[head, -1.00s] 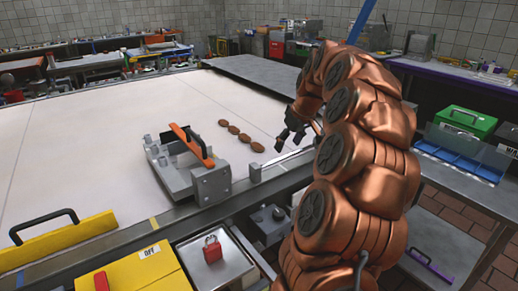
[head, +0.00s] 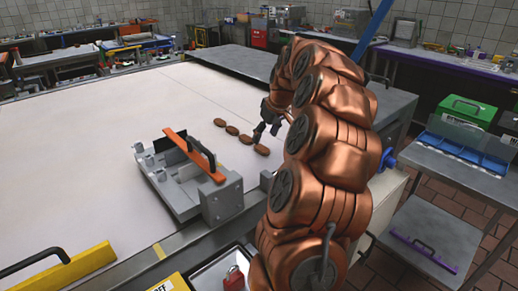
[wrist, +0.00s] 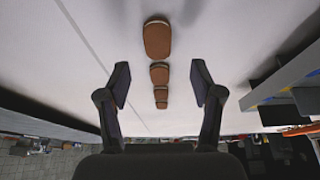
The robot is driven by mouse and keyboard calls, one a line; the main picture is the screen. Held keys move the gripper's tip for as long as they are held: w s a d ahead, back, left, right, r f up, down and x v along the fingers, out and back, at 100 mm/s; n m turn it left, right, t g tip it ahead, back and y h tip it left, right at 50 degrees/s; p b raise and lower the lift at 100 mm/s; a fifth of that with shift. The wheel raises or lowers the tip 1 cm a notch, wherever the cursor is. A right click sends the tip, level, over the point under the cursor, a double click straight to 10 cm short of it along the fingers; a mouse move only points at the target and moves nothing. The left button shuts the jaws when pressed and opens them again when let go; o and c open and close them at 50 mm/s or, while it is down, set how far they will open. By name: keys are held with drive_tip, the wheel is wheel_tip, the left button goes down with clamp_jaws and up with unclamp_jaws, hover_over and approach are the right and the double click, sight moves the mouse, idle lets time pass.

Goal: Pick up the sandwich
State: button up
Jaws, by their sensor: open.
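Several brown oval sandwiches lie in a short row on the white surface. In the head view, the one at the near right end of the row (head: 262,149) lies closest to my gripper (head: 262,132). In the wrist view, the largest-looking sandwich (wrist: 157,38) is at the top centre, with a pale layer at its edge. A smaller-looking sandwich (wrist: 159,73) and others beyond it line up below. My gripper (wrist: 160,82) is open and empty, its two fingers apart on either side of the row's line in that view. No contact with a sandwich is visible.
A grey metal fixture (head: 185,195) with an orange bar (head: 195,155) stands left of my arm on the near edge. A yellow block (head: 60,270) with a black handle is at lower left. The white surface (head: 90,150) is wide and clear left of the row.

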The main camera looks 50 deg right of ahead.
sight(261, 147)
drive_tip(key=shift+d+p+x, duration=0.2)
drive_tip(key=shift+p+x, duration=0.35)
drive_tip(key=shift+x, duration=2.1)
drive_tip(key=shift+s, duration=0.1)
drive_tip(key=shift+c, duration=0.2)
drive_tip(key=c, duration=0.8)
